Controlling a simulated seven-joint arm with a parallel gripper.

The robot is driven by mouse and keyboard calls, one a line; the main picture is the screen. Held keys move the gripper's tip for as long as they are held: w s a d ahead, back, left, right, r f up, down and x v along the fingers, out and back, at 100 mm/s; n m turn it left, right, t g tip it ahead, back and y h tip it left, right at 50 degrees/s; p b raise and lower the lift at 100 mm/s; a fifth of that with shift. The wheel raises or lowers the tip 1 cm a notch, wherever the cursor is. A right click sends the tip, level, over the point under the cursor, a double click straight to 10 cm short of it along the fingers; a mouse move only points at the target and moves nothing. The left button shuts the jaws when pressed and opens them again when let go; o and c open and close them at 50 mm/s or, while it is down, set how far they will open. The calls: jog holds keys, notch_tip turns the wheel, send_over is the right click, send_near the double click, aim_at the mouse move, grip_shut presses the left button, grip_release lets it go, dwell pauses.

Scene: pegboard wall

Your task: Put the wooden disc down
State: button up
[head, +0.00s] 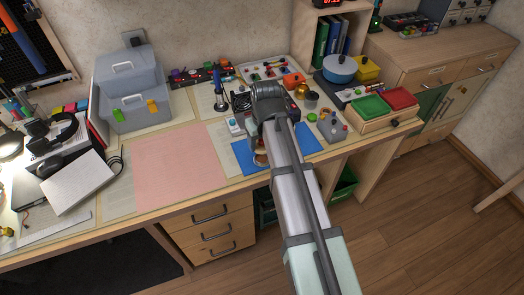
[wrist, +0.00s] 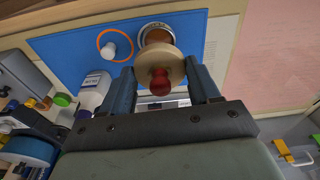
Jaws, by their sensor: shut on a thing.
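My gripper (wrist: 165,82) is shut on the wooden disc (wrist: 145,63), a pale round piece with a red knob (wrist: 159,82) facing the wrist camera. The disc is held between the two fingers, above a blue mat (wrist: 70,45). Just beyond it in the wrist view is a round tin (wrist: 157,29) with a brownish-orange inside, partly covered by the disc. I cannot tell whether disc and tin touch. An orange ring is marked on the mat (wrist: 100,38), with a small white piece (wrist: 108,50) in it. In the head view my arm hides much of the blue mat (head: 312,140).
A white bottle (wrist: 93,90) stands close to the left finger. In the head view, a grey toolbox (head: 130,85), a blue pot (head: 340,68) and red and green trays (head: 370,107) stand around. The pink mat (head: 180,163) at left is clear.

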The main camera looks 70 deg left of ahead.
jog(key=shift+f, duration=2.5)
jog(key=shift+f, duration=0.15)
jog(key=o, duration=1)
jog(key=shift+o, duration=0.2)
jog(key=r, duration=0.4)
jog(key=d+r, duration=0.1)
jog(key=r, duration=0.7)
jog(key=shift+d+r, duration=0.1)
jog(key=shift+d, duration=0.1)
jog(key=shift+w, duration=0.1)
